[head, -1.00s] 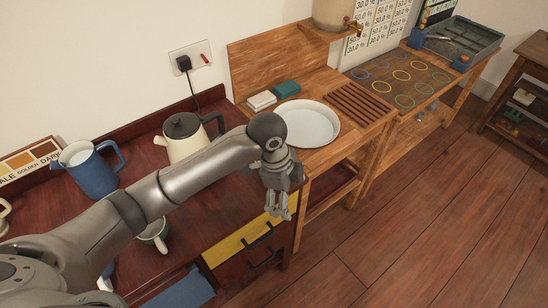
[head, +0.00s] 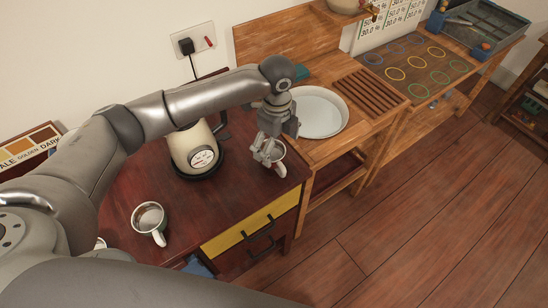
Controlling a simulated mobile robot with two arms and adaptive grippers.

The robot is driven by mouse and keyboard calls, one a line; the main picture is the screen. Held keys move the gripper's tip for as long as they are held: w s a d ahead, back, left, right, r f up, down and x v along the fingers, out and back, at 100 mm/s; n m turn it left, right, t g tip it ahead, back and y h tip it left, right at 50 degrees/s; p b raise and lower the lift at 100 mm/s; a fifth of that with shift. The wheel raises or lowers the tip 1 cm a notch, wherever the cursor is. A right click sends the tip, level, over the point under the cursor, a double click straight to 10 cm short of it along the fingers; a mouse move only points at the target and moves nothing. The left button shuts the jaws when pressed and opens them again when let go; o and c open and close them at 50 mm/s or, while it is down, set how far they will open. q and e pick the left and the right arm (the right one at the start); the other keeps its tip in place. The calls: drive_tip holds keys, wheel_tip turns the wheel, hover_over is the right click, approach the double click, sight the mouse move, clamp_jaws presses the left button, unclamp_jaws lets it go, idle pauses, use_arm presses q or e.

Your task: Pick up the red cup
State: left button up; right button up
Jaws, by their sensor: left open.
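My left gripper (head: 266,157) is open and points down over the right end of the dark red-brown worktop (head: 232,191). A small pale cup (head: 280,169) stands right at its fingers, near the worktop's right edge. The fingers partly cover this cup, and I cannot make out a clear red on it or tell whether they touch it. My right gripper is not in view.
A cream kettle (head: 194,150) with a round dial stands left of the gripper, partly behind my arm. A white basin (head: 319,113) sits in the wooden counter (head: 352,128) to the right. A yellow drawer front (head: 250,228) lies below the worktop edge.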

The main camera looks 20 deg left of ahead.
sight(275, 155)
use_arm(q)
wheel_tip(275, 155, down, 4)
drive_tip(key=shift+s+a+f+p, duration=0.1)
drive_tip(key=shift+a+f+p, duration=0.1)
drive_tip(key=shift+p, duration=0.6)
drive_tip(key=shift+f, duration=0.3)
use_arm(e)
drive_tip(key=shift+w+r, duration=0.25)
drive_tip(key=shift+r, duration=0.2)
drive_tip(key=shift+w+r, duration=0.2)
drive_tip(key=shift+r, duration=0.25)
use_arm(q)
drive_tip(key=shift+c, duration=0.5)
drive_tip(key=c, duration=1.1)
